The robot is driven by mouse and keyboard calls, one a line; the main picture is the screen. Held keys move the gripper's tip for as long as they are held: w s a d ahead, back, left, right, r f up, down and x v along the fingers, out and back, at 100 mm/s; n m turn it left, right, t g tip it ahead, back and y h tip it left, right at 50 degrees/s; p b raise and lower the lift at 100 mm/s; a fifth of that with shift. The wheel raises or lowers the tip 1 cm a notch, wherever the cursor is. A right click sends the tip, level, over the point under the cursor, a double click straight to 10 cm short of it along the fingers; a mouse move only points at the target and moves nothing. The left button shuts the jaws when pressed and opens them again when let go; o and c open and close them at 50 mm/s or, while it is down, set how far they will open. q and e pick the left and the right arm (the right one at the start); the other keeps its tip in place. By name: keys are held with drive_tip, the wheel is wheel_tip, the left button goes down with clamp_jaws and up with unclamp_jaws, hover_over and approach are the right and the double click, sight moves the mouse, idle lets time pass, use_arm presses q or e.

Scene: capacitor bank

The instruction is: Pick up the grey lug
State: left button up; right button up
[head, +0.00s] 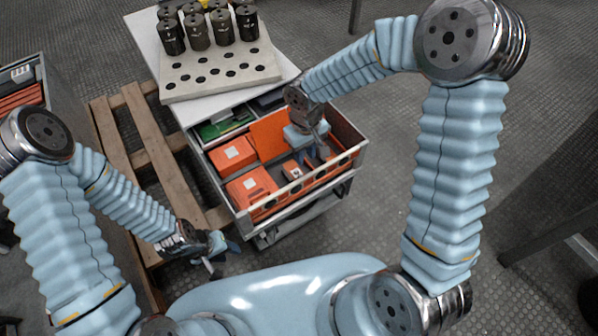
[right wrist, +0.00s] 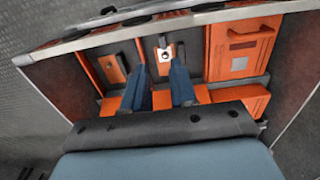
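A small light-grey piece with a dark hole, which looks like the grey lug (right wrist: 166,54), sits in an orange holder inside the open drawer (right wrist: 200,19). In the head view the lug (head: 296,174) is a tiny pale spot. My right gripper (right wrist: 161,84) is open and empty inside the drawer, its two blue fingers apart. The lug shows beyond the gap between the fingertips, not touching them. In the head view the right gripper (head: 315,154) points down into the drawer. My left gripper (head: 220,257) is empty, its fingers apart, left of the drawer.
Orange boxes (head: 250,188) fill the drawer's left part. A white-topped cabinet carries a perforated plate (head: 225,77) with several black capacitors (head: 222,28). A wooden pallet (head: 155,140) lies left. Drawer walls surround the right gripper; the floor at right is partly free.

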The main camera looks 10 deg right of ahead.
drive_tip(key=f+b, duration=0.1)
drive_tip(key=f, duration=1)
drive_tip(key=shift+a, duration=0.2)
drive_tip(key=shift+c, duration=0.2)
clamp_jaws()
